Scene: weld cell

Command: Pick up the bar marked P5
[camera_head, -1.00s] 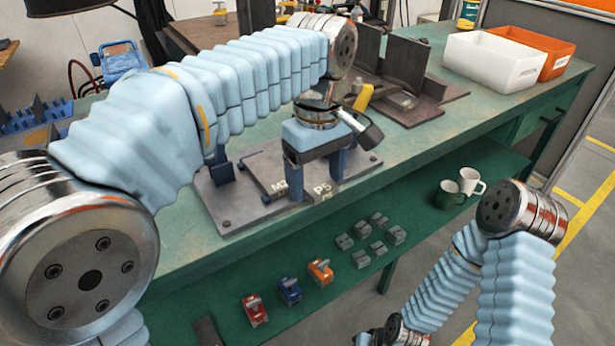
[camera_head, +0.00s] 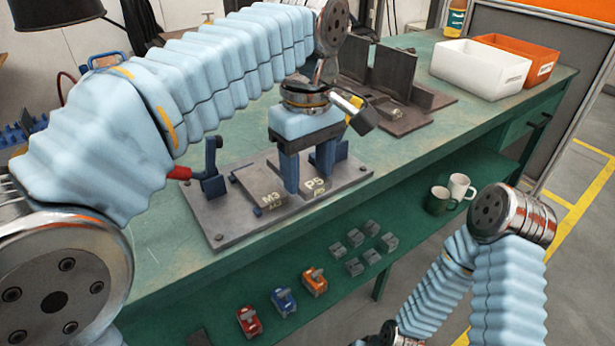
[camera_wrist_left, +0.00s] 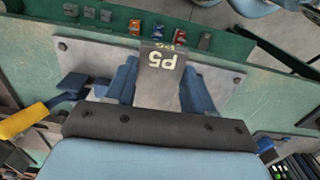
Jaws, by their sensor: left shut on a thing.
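The bar marked P5 (camera_head: 315,187) is a grey flat piece with pale lettering, over the front of the dark fixture plate (camera_head: 229,217). My left gripper (camera_head: 308,172) points down with its blue fingers shut on the P5 bar. In the left wrist view the bar (camera_wrist_left: 161,75) sits between the two fingers (camera_wrist_left: 160,90), its lettering upside down. The bar appears slightly raised above the plate; the exact gap is hard to see. The bar's rear part is partly hidden by the gripper. My right gripper is out of view.
A bar marked M3 (camera_head: 268,199) lies just left of P5. A red-handled clamp (camera_head: 208,172) stands left of the bars. A second dark fixture (camera_head: 425,100), a white bin (camera_head: 480,75) and an orange bin (camera_head: 540,68) are farther right. Mugs (camera_head: 440,200) stand on the lower shelf.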

